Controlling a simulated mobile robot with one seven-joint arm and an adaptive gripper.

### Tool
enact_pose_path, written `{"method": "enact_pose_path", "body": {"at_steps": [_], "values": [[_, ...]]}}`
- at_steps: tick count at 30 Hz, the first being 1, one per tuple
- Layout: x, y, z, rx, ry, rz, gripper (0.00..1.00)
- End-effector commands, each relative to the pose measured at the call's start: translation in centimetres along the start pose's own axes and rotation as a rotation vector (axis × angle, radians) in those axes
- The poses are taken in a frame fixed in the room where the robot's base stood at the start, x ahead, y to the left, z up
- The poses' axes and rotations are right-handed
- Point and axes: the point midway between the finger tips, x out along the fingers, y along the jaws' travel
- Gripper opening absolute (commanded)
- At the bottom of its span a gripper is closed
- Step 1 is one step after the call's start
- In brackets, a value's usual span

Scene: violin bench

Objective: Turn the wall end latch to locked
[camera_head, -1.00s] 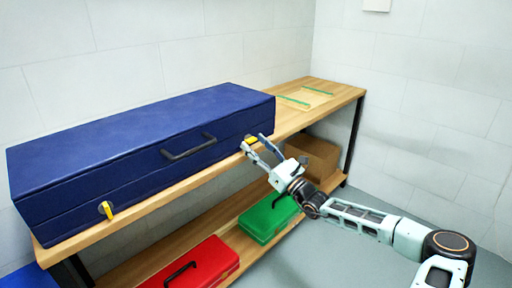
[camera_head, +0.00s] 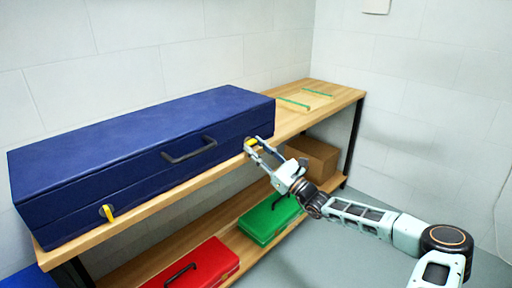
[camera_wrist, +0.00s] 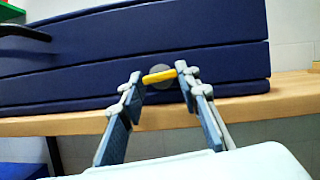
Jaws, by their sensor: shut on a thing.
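The blue violin case (camera_head: 120,140) lies shut on the wooden bench, with a black handle (camera_head: 190,149) on its front. The latch at the case's right end is yellow (camera_head: 250,146), on a round grey plate. In the wrist view the yellow latch (camera_wrist: 159,76) lies nearly level, tilted slightly, between my fingertips. My gripper (camera_head: 255,146) is shut on this latch, and it also shows in the wrist view (camera_wrist: 160,82). The other yellow latch (camera_head: 107,212), at the case's left end, stands nearly upright and apart from my gripper.
Green strips (camera_head: 293,103) mark the bench top right of the case. On the lower shelf are a red case (camera_head: 205,268), a green case (camera_head: 270,217) and a cardboard box (camera_head: 313,157). Open floor lies in front of the bench.

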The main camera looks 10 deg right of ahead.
Motion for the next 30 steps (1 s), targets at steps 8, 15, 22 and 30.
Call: {"method": "enact_pose_path", "body": {"at_steps": [8,15,22,30], "values": [[0.11,-0.22,0.09,-0.223,0.003,0.094,0.06],[0.1,-0.41,0.04,-0.435,0.003,0.182,0.06],[0.12,-0.6,0.16,-0.637,0.002,0.266,0.06],[0.14,-0.76,0.28,-0.874,0.002,0.364,0.06]]}}
